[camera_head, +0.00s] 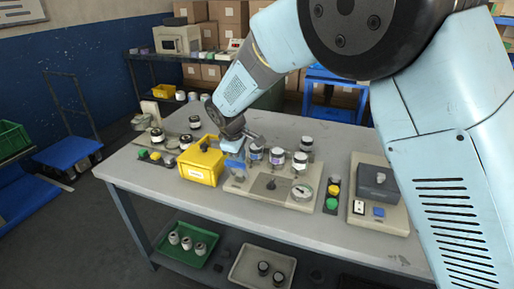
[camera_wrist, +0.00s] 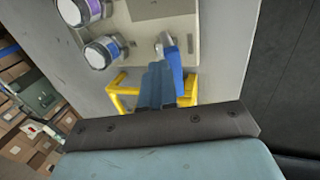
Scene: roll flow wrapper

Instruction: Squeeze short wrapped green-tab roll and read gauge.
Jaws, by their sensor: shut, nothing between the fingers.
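Several short wrapped rolls with white and dark ends stand at the back of a beige gauge board (camera_head: 245,188). Two are the middle roll (camera_head: 277,156) and the right roll (camera_head: 300,163). I cannot make out a green tab on any of them. A round dial gauge (camera_head: 302,191) sits at the board's front right; its reading is too small to tell. My gripper (camera_head: 234,146) is over the board's left end, left of the rolls. In the wrist view my gripper (camera_wrist: 160,75) is shut and empty, beside a blue part; two rolls (camera_wrist: 103,51) lie to its upper left.
A yellow box (camera_head: 200,165) stands close left of the gripper. Green and yellow buttons (camera_head: 333,192) and a beige-based grey device (camera_head: 378,186) are right of the board. More rolls stand at the table's left. A green tray (camera_head: 187,243) and a pale tray are on the lower shelf.

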